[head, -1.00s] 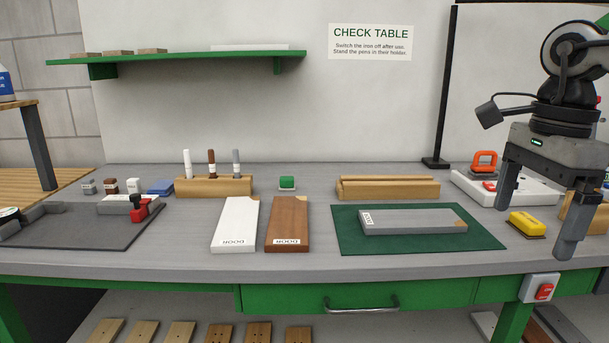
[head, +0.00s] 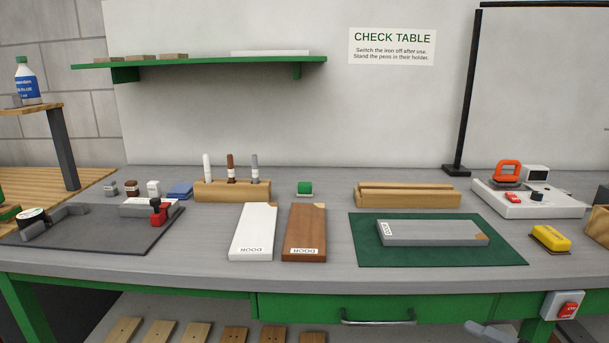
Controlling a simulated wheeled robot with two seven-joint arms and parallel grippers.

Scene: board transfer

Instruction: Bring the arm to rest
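Neither of my grippers is clearly in view. A small grey part, perhaps of my arm, shows at the bottom right of the head view; I cannot tell what it is. A grey board (head: 430,232) labelled DOOR lies on the green mat (head: 371,249). A white board (head: 253,231) and a brown board (head: 304,235) lie side by side on the grey table (head: 330,270).
A wooden pen holder (head: 233,191) carries several pens. A slotted wooden block (head: 407,197) stands behind the mat. An orange-handled iron (head: 507,173) is on a white station (head: 530,205). A yellow object (head: 551,239) and a red switch (head: 568,310) are at right.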

